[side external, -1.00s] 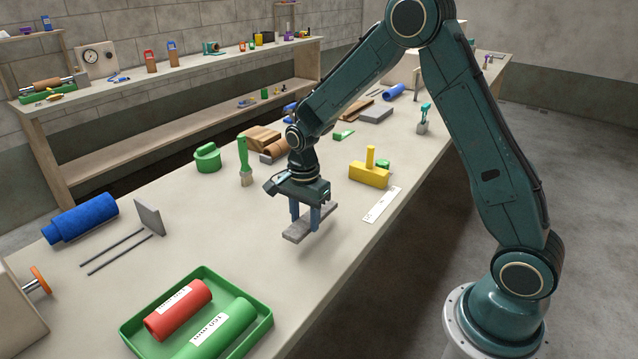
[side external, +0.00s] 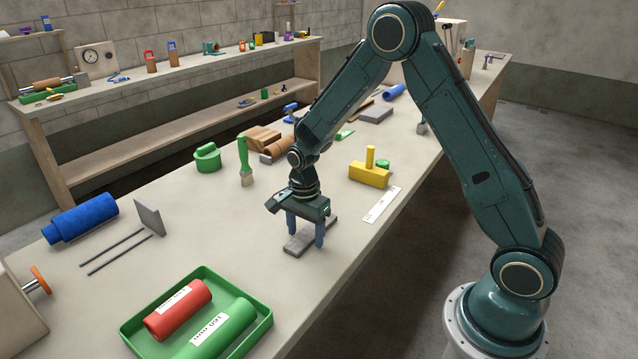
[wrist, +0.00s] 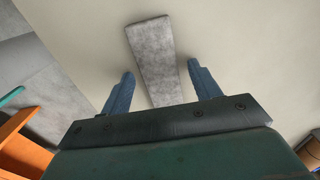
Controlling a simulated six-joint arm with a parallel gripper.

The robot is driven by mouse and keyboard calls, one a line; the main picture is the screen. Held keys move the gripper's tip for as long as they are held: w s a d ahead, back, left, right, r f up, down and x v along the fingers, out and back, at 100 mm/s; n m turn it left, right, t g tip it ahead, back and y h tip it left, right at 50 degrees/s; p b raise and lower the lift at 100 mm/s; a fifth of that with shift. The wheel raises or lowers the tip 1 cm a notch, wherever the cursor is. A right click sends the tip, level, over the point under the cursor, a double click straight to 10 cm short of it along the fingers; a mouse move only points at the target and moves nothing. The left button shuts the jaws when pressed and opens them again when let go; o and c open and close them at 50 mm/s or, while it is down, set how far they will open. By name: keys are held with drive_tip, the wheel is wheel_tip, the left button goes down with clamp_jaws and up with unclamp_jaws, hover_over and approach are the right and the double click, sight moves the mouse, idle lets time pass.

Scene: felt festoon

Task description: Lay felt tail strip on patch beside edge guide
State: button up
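The grey felt strip (side external: 300,244) lies flat on the bench top, under my gripper (side external: 305,238). In the wrist view the strip (wrist: 151,48) passes between the two blue fingers of my gripper (wrist: 160,72), with a gap on each side. The gripper is open and its fingers are low, close to the bench. The near end of the strip is hidden behind the gripper body in the wrist view. I cannot make out a separate patch or an edge guide around the strip; the surface beside it looks like plain bench.
A white labelled ruler-like strip (side external: 382,205) and a yellow block with a post (side external: 369,174) lie to the right. A green-handled brush (side external: 245,163) stands behind. A green tray (side external: 137,330) with red and green rolls is at front left. Bench between is clear.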

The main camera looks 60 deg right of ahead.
sight(306, 236)
idle(0.3)
wheel_tip(306, 236, up, 12)
drive_tip(key=shift+r, duration=0.15)
idle(0.6)
idle(0.5)
drive_tip(key=s+a+r+n+t, duration=0.3)
drive_tip(key=s+r+n, duration=0.5)
drive_tip(key=s+r, duration=0.35)
drive_tip(key=s+a+r+n+t, duration=0.1)
drive_tip(key=s+r+n+t, duration=0.1)
drive_tip(key=s+n, duration=0.8)
drive_tip(key=s, duration=0.3)
drive_tip(key=shift+s+a+r+t, duration=0.15)
drive_tip(key=shift+s+a+t, duration=0.05)
drive_tip(key=shift+s+t, duration=0.15)
